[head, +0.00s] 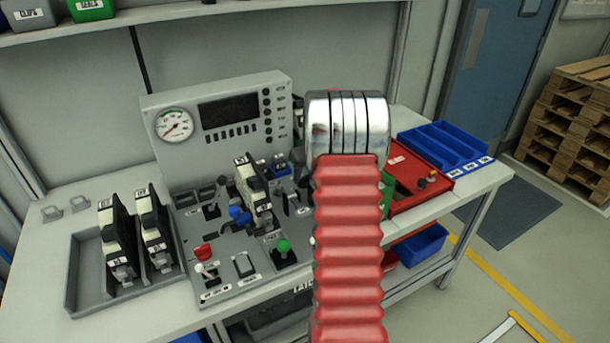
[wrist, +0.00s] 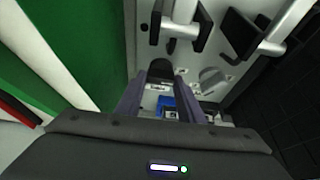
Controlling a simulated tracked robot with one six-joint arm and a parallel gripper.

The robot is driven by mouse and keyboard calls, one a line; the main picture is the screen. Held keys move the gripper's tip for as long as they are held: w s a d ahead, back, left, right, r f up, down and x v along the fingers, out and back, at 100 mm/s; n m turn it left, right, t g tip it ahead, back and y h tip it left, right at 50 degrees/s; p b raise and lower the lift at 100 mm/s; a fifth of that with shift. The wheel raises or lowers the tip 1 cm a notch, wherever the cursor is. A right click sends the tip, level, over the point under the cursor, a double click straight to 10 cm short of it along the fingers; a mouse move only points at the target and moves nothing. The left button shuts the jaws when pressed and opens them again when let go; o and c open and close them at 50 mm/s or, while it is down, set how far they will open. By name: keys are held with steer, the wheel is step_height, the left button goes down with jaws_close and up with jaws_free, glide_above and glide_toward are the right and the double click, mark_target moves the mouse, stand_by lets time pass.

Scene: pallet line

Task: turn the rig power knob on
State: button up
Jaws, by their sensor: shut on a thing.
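The grey rig (head: 150,109) stands on the bench with a gauge, a dark screen and a sloped control deck. In the head view my red arm covers the right part of the deck and hides my gripper. In the wrist view my gripper (wrist: 161,88) has its two dark fingers closed in on a small dark rounded knob (wrist: 160,72). Its contact with the fingers is partly in shadow, and its label and turn position cannot be read. A blue part (wrist: 165,103) shows between the fingers, lower in that picture.
A grey tray (head: 75,292) holds two units at left. A red tray (head: 425,200) and a blue tray (head: 440,145) lie at right. Black handles (wrist: 240,30) stand close by.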

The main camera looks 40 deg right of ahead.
steer(key=shift+d, duration=0.1)
steer(key=shift+c, duration=1.1)
steer(key=shift+m, duration=0.4)
steer(key=shift+w+a+m+g+h, duration=0.1)
steer(key=shift+m+g+h, duration=0.25)
steer(key=shift+m, duration=0.55)
steer(key=shift+a+m+g+h, duration=0.15)
steer(key=shift+m+h, duration=0.3)
steer(key=shift+m, duration=0.45)
steer(key=m+g+h, duration=0.1)
steer(key=m, duration=0.3)
steer(key=shift+w+m, duration=0.1)
steer(key=shift+m, duration=0.3)
steer(key=m+g, duration=0.1)
steer(key=m, duration=0.1)
steer(key=m+g, duration=0.1)
steer(key=m, duration=0.1)
steer(key=shift+w+a+m+h, duration=0.1)
steer(key=shift+w+m+h, duration=0.1)
steer(key=shift+m+h, duration=0.15)
steer(key=shift+m+g, duration=0.9)
steer(key=shift+m, duration=1.15)
